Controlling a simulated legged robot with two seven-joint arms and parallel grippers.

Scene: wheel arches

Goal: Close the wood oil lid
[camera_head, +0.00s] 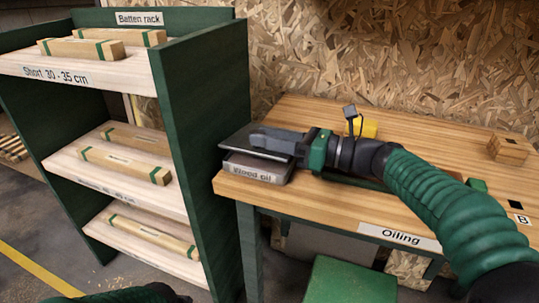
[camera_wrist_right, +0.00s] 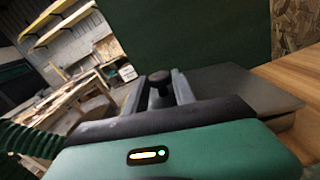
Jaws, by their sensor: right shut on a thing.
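The wood oil container (camera_head: 256,172), a grey box labelled "Wood oil", stands at the left end of the oiling table. Its dark flat lid (camera_head: 236,142) is over it, roughly level; I cannot tell whether it is fully seated. My right gripper (camera_head: 262,139) is shut on the lid's knob. In the right wrist view the two fingers (camera_wrist_right: 160,88) are either side of the dark knob (camera_wrist_right: 159,80), and the lid (camera_wrist_right: 235,88) spreads out to the right. My left gripper is out of view; only part of my left arm shows at the bottom edge.
A green batten rack (camera_head: 205,130) with several labelled battens stands close left of the container. The wooden table (camera_head: 420,135) carries a yellow object (camera_head: 366,128) behind my arm and a wooden block (camera_head: 508,148) at the right. A chipboard wall (camera_head: 340,50) is behind.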

